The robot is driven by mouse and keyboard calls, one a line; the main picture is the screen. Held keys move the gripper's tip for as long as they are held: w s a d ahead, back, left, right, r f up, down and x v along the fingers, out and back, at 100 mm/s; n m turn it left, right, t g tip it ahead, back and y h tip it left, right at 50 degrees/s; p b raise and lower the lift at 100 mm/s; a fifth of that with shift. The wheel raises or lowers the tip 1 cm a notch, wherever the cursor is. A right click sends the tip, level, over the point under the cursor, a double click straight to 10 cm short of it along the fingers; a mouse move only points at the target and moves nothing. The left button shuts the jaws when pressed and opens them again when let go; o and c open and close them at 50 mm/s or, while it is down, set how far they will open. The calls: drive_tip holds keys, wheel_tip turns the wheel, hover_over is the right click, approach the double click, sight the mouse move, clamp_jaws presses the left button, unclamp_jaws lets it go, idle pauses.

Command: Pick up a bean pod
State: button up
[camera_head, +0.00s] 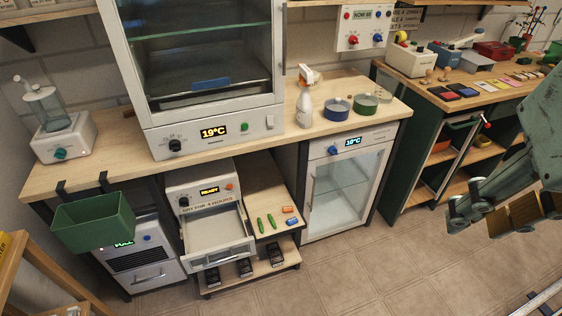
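Two green bean pods lie side by side on a low wooden shelf, the left pod (260,225) and the right pod (272,221). Nothing covers them. My gripper (510,215) hangs at the right edge of the view, over the floor and far to the right of the pods. It is apart from them and touches nothing that I can see. Part of it runs out of the picture, and its finger gap is not clear.
An open drawer (216,236) juts out left of the pods. An orange piece and a blue piece (291,221) lie to their right. A small glass-door cooler (337,195) stands right of the shelf. A green bin (93,222) hangs at left. The floor (385,260) is clear.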

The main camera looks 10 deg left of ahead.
drive_tip(key=w+a+f+n+g+p, duration=0.15)
drive_tip(key=w+a, duration=0.25)
drive_tip(key=w, duration=0.5)
drive_tip(key=w+a+f, duration=0.2)
drive_tip(key=w+a, duration=0.3)
drive_tip(key=w, duration=0.4)
drive_tip(key=w+a+f+n+p, duration=0.15)
drive_tip(key=w+a, duration=0.25)
drive_tip(key=w, duration=0.5)
drive_tip(key=n+g+p, duration=0.2)
drive_tip(key=p, duration=0.3)
hover_over(261, 226)
wheel_tip(261, 226, down, 51)
drive_tip(key=shift+a+f, duration=0.1)
drive_tip(key=shift+f, duration=0.1)
drive_tip(key=shift+f+b, duration=0.95)
drive_tip(key=shift+f, duration=3.25)
